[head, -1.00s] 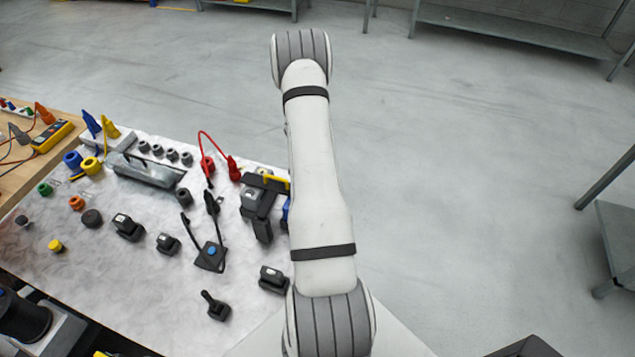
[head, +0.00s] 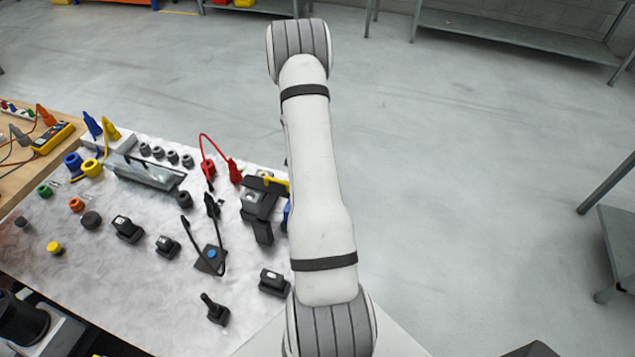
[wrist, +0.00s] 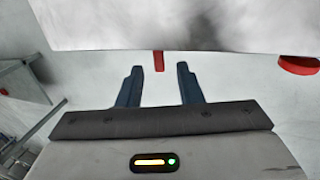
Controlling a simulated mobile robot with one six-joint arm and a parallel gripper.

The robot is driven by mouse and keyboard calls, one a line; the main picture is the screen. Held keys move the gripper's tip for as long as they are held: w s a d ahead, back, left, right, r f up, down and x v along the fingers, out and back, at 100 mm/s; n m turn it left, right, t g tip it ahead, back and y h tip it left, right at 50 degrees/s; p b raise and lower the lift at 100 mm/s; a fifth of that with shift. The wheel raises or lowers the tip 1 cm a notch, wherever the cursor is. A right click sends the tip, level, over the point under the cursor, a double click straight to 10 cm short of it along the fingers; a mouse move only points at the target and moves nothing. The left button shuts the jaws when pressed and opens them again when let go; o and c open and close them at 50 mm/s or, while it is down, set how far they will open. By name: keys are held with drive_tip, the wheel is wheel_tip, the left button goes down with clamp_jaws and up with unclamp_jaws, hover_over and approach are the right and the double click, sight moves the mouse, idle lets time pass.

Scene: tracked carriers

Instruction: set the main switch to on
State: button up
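My gripper (wrist: 160,68) shows in the wrist view with its two dark blue fingers apart, so it is open. A narrow red bar (wrist: 158,60) shows beyond and between the fingertips, below the edge of a pale panel (wrist: 190,28); I see no contact with it. A red round part (wrist: 299,65) is at the right edge of that view. I cannot tell which part is the main switch. In the head view the white control panel (head: 120,290) carries many controls, among them a black block with a yellow bar (head: 262,203). My arm hides what is behind it, and the gripper is out of sight there.
The panel holds black rocker switches (head: 127,229), a lever switch (head: 214,310), a blue-button part with upright black arms (head: 211,257), a clear cover (head: 150,172) and a red cable (head: 215,146). A yellow meter (head: 52,137) lies far left. Open floor (head: 470,180) is right of my arm.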

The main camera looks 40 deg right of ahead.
drive_tip(key=v, duration=0.3)
drive_tip(key=shift+r, duration=0.2)
drive_tip(key=shift+o, duration=0.4)
drive_tip(key=shift+o, duration=0.3)
drive_tip(key=shift+s+r, duration=0.15)
drive_tip(key=shift+r, duration=0.05)
drive_tip(key=t+p, duration=0.1)
drive_tip(key=p, duration=0.1)
drive_tip(key=s+d+t+y+p, duration=0.1)
drive_tip(key=p, duration=0.1)
drive_tip(key=shift+s+r, duration=0.35)
drive_tip(key=shift+s+d+f+t+p, duration=0.1)
drive_tip(key=shift+f+t+p, duration=0.1)
drive_tip(key=shift+t+p, duration=0.15)
drive_tip(key=shift+f+p, duration=0.85)
drive_tip(key=shift+f, duration=3.15)
